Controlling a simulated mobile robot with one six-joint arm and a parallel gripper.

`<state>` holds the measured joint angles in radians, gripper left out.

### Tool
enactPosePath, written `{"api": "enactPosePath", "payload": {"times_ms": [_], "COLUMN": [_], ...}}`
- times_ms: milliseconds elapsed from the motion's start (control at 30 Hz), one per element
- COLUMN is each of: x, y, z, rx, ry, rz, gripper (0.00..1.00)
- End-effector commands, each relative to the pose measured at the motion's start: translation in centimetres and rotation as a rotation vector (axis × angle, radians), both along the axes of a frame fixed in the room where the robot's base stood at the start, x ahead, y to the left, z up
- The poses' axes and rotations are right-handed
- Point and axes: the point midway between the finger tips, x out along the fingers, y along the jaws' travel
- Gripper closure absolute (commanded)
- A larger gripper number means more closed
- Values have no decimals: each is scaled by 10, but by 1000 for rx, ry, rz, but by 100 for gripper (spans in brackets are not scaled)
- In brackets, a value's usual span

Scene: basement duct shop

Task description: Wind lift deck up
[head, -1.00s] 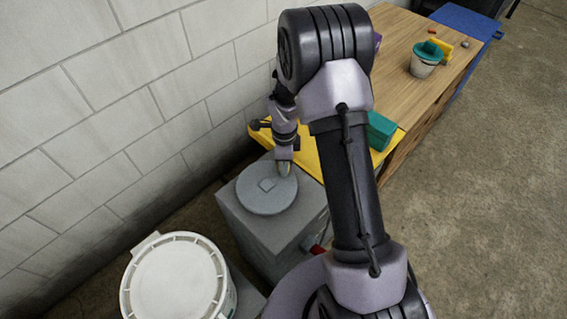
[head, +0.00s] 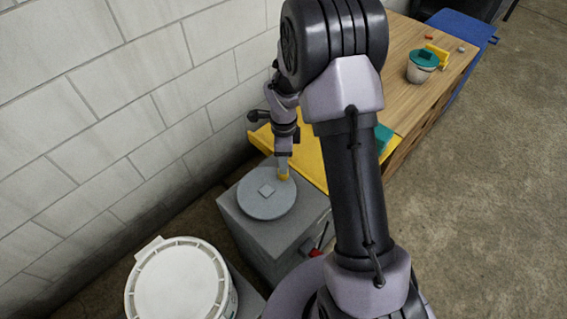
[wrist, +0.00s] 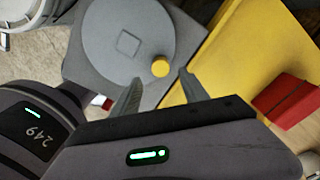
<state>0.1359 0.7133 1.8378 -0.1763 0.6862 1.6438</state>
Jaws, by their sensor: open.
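A grey box (head: 235,213) carries a round grey disc (head: 262,205) with a small square at its centre; the disc also shows in the wrist view (wrist: 105,55). A yellow knob (wrist: 160,67) stands near the disc's rim. My gripper (wrist: 159,76) is open, with one finger on each side of the knob near the fingertips. I cannot tell whether either finger touches it. In the head view my gripper (head: 283,170) is at the disc's far right edge. A yellow deck (head: 305,160) lies beside the box, partly hidden by my arm.
A white lidded bucket (head: 180,285) stands left of the box, and a block wall (head: 130,100) runs behind. A wooden bench (head: 405,45) holds a cup with teal contents (head: 421,68). A red block (wrist: 285,98) is by the deck. Floor at right is clear.

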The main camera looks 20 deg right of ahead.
Motion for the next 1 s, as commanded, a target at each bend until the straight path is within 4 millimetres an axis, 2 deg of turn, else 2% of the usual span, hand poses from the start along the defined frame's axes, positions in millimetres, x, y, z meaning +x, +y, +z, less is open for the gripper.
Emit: {"api": "enactPosePath", "payload": {"times_ms": [33, 200, 400, 533, 1000], "x": [1, 1, 0, 0, 0], "y": [0, 0, 0, 0, 0], "z": [20, 64, 96, 104, 108], "rx": [0, 0, 0, 0, 0], "ry": [-3, -3, -1, -1, -4], "rz": [0, 0, 0, 1, 10], "gripper": [48, 48, 48, 48, 48]}}
